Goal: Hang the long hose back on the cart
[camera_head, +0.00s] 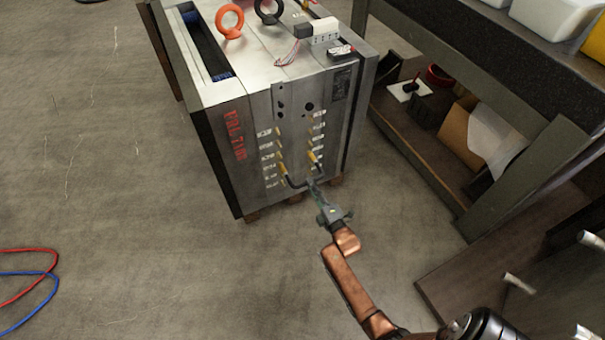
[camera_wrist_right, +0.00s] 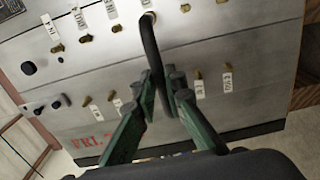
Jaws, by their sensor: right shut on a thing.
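A black hose (camera_head: 296,185) with yellow end fittings is at the lower front of the steel mould base (camera_head: 289,130). It bends in a short loop between two ports, one in each row. My right gripper (camera_head: 314,184) is shut on this hose at its low middle part. My left gripper is not in view. I cannot tell whether the cart shows.
Red (camera_head: 28,250) and blue (camera_head: 30,274) hoses lie on the floor at the left edge. A shelf bench (camera_head: 430,150) stands right of the mould base. A brown board (camera_head: 455,290) with several pale pegs nearby is at lower right.

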